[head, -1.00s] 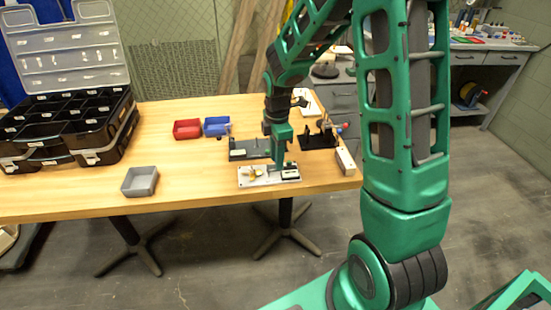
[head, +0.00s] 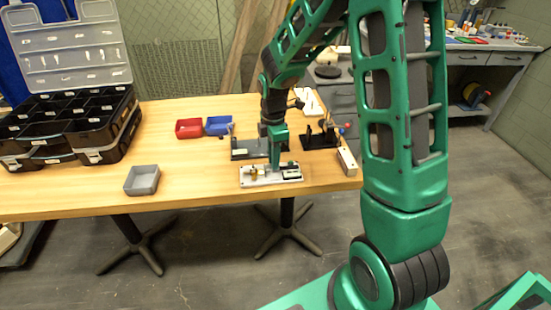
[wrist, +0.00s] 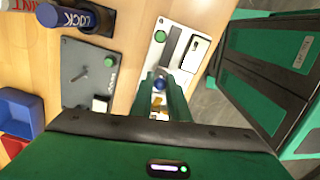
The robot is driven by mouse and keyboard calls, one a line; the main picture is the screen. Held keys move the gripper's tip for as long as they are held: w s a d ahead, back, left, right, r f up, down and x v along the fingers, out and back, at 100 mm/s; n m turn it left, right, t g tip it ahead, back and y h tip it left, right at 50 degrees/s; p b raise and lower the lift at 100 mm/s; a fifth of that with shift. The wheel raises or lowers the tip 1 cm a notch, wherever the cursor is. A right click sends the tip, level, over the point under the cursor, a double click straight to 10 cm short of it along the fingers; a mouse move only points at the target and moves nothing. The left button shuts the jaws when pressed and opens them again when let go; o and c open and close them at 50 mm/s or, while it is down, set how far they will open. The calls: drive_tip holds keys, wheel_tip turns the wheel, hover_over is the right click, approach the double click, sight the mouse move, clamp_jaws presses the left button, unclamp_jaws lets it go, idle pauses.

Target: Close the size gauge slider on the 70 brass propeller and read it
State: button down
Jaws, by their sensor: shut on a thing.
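The size gauge is a pale plate (head: 258,180) near the table's front edge in the head view; part of the plate also shows in the wrist view (wrist: 157,48). A small brass piece, seemingly the brass propeller (head: 254,171), sits on its left part. My gripper (head: 275,164) points down over the middle of the plate, just right of the brass piece. In the wrist view its green fingers (wrist: 159,88) are shut on a small blue knob (wrist: 158,85), apparently the slider's. The fingers hide most of the slider, and I cannot read the scale.
A dark grey plate (wrist: 88,62) with a green knob lies beside the gauge. Red (head: 188,128) and blue (head: 218,125) bins stand behind, a grey tray (head: 142,180) to the left. A black stand (head: 318,140) and a pale block (head: 346,161) are to the right.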

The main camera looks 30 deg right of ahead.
drive_tip(key=c, duration=1.9)
unclamp_jaws()
drive_tip(key=shift+w+a, duration=0.25)
drive_tip(key=shift+a, duration=0.05)
drive_tip(key=shift+d, duration=0.1)
drive_tip(key=shift+s+r, duration=0.1)
drive_tip(key=shift+r, duration=0.2)
wheel_tip(320, 180, up, 10)
drive_tip(key=shift+r, duration=0.1)
